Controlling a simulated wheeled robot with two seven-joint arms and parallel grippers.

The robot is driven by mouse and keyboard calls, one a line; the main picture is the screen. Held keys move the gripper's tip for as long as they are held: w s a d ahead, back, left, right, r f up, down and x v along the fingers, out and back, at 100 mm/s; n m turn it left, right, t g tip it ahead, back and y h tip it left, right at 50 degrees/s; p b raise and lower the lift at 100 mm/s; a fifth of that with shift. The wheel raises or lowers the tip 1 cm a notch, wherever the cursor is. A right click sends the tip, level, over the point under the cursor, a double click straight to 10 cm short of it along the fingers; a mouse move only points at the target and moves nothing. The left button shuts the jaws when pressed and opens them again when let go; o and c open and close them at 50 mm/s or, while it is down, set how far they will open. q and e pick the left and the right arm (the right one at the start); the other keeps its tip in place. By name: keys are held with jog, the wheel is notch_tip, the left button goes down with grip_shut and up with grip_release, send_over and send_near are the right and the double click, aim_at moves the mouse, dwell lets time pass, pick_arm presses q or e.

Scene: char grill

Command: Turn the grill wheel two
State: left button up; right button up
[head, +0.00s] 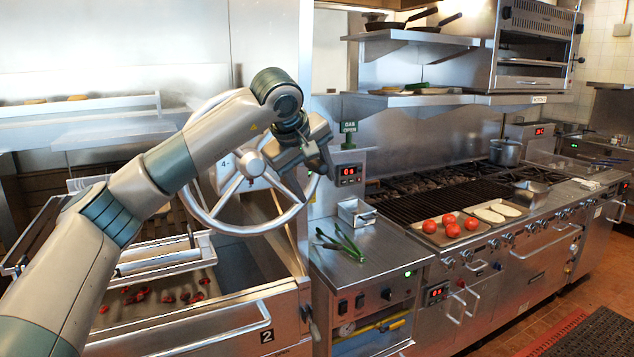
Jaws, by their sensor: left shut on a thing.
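The grill wheel (243,231) is a large silver spoked handwheel left of the middle in the head view. It stands upright above a steel unit marked with a 2 (266,336). Its hub (250,165) and lower rim show, while my left arm covers part of its upper left. My left gripper (322,168) is at the right side of the wheel and is shut on its rim. The exact contact at the fingertips is partly hidden by the gripper body. My right gripper is not in view.
A steel side counter (350,268) with green tongs (340,243) and a small metal container (356,212) stands just right of the wheel. Beyond it is a grill (440,203) with tomatoes on a tray (470,238). Shelves (410,37) hang above.

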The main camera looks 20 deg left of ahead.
pick_arm(q)
jog(key=shift+s+a+r, duration=0.25)
jog(key=shift+r, duration=0.1)
jog(key=shift+o, duration=0.7)
jog(key=b+v, duration=0.2)
jog(key=v, duration=0.4)
jog(key=shift+d+r+b, duration=0.2)
jog(key=shift+r+b, duration=0.2)
jog(key=shift+r, duration=0.05)
jog(key=b+v, duration=0.1)
jog(key=v, duration=0.7)
jog(key=shift+s+d+f, duration=0.1)
jog(key=shift+s+f, duration=0.1)
jog(key=shift+s+d+r, duration=0.1)
jog(key=shift+s+r, duration=0.4)
jog(key=shift+r, duration=0.05)
jog(key=shift+c, duration=0.7)
jog(key=shift+s+r, duration=0.1)
jog(key=shift+s, duration=0.15)
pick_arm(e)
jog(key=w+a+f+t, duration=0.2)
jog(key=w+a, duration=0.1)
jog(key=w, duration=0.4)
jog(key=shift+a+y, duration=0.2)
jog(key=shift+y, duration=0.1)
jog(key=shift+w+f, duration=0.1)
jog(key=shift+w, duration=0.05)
pick_arm(q)
jog(key=shift+r, duration=0.15)
